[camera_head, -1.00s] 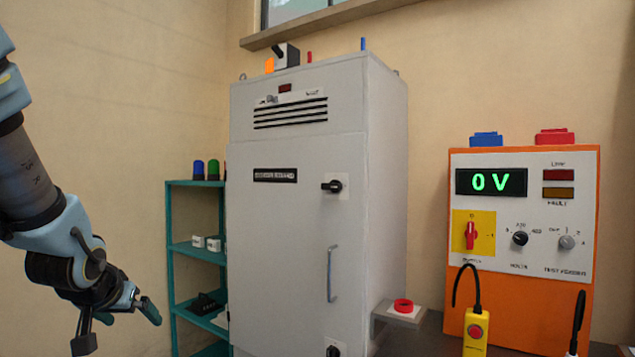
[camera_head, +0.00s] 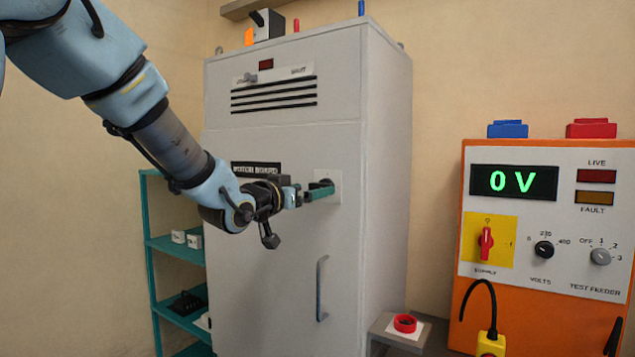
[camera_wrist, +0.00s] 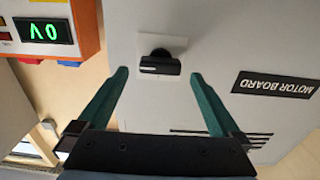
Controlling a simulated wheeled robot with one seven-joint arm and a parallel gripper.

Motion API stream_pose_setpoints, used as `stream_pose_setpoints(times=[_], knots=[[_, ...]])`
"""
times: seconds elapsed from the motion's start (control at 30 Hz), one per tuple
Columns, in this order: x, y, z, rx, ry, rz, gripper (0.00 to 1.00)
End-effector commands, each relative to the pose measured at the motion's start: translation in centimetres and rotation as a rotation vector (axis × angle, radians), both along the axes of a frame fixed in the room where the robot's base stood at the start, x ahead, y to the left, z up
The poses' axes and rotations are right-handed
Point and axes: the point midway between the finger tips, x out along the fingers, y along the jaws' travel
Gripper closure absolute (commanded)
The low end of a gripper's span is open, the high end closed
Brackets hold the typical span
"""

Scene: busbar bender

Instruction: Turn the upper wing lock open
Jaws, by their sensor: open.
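The upper wing lock (camera_wrist: 160,66) is a black wing on a pale square plate on the grey cabinet door. In the wrist view its wing lies crosswise, centred between the fingertips and seemingly just beyond them. My gripper (camera_wrist: 160,74) is open, with one green finger on each side of the lock and a gap to each end of the wing. In the head view my gripper (camera_head: 322,190) is at the lock's plate (camera_head: 334,177) and hides most of the wing. I cannot tell whether a finger touches it.
The cabinet (camera_head: 265,290) has a vertical door handle (camera_head: 322,288) below the lock. A teal shelf (camera_head: 178,250) stands left of it. An orange test panel (camera_head: 550,220) reading 0 V stands at the right. A red button (camera_head: 405,323) sits on a small ledge beside the cabinet.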

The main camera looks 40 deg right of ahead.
Motion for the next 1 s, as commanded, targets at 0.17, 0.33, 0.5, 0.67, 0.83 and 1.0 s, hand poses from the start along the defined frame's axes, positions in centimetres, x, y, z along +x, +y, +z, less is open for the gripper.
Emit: stream_pose_setpoints(times=[0.17,0.33,0.5,0.67,0.83,1.0], knots=[[0.7,-2.5,0.2,0.000,0.002,0.000,0.00],[1.0,-3.7,0.0,0.001,0.000,0.001,0.00],[1.0,-3.8,0.0,0.001,0.000,0.001,0.00],[1.0,-3.8,0.0,0.001,0.000,0.001,0.02],[1.1,-3.8,0.0,0.001,0.000,0.002,0.21],[1.1,-3.8,0.0,0.001,0.000,0.002,0.41]])
